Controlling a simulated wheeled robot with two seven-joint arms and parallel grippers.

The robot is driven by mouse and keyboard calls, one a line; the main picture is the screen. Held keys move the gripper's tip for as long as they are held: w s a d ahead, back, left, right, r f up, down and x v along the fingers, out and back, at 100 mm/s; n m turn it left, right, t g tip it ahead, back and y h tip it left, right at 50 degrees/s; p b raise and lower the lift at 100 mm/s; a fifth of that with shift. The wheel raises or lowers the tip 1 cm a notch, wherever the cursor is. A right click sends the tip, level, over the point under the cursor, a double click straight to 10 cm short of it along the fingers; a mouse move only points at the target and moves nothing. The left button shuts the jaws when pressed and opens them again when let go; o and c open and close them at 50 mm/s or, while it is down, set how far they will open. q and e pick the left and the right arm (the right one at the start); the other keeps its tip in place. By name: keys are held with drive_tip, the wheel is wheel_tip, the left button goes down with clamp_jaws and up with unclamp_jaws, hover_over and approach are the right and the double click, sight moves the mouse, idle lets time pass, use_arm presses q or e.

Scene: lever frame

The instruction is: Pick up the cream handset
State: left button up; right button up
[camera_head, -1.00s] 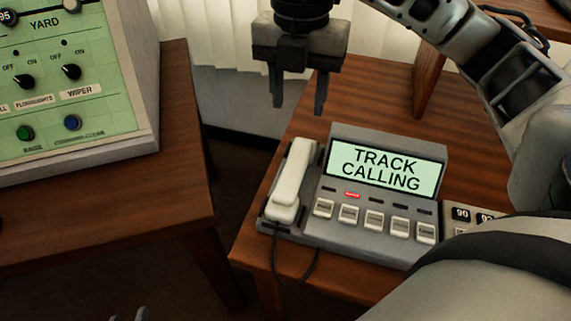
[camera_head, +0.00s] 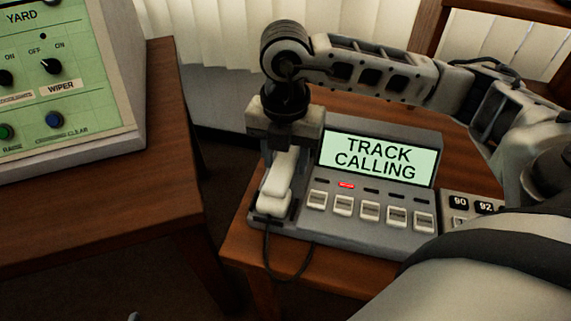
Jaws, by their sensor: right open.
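The cream handset (camera_head: 274,197) lies on its cradle at the left side of the grey phone console (camera_head: 340,226). The console's screen (camera_head: 371,159) reads "TRACK CALLING". My right gripper (camera_head: 284,160) is open, pointing down over the far part of the handset, with its fingers astride it. The gripper body hides the handset's far end, and the fingertips are hard to make out. A small pale tip at the bottom edge (camera_head: 133,317) may be my left gripper; the rest of it is out of view.
A dark cord (camera_head: 268,258) hangs from the handset's near end over the desk edge. A red light (camera_head: 346,185) shows above the white keys. A green control panel (camera_head: 62,85) stands on the left wooden desk (camera_head: 95,212). A gap separates the two desks.

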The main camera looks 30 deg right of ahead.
drive_tip(key=shift+f, duration=0.3)
drive_tip(key=c, duration=0.8)
drive_tip(key=shift+r, duration=0.1)
drive_tip(key=shift+c, duration=0.2)
